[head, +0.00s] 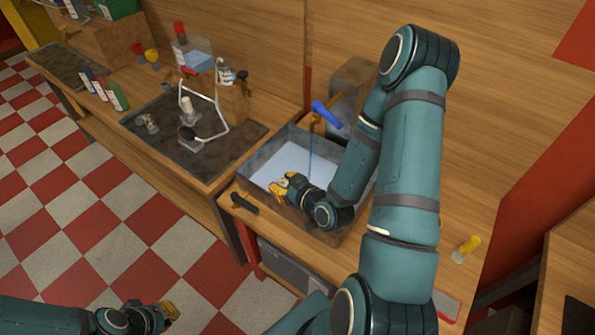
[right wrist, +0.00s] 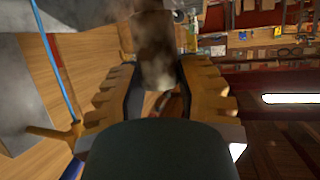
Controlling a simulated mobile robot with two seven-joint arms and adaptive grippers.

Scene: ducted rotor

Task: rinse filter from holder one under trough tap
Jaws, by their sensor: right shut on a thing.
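My right gripper (head: 283,186) is over the trough (head: 262,160). In the right wrist view its fingers (right wrist: 158,85) are shut on a grey-brown, blotchy cylinder, the filter (right wrist: 155,48). The filter is hard to make out in the head view. The tap (head: 316,122) has a blue handle (head: 327,114) and stands at the back of the trough. A thin blue stream (head: 310,160) falls from it. In the right wrist view the stream (right wrist: 57,60) appears left of the filter, apart from it. My left gripper (head: 168,311) is low over the floor; its finger opening is unclear.
A dark mat (head: 150,125) left of the trough bears a white wire frame (head: 215,105) and small parts. Several bottles (head: 102,88) stand further left. A black-handled tool (head: 243,203) lies before the trough. A yellow-topped item (head: 467,248) stands at right.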

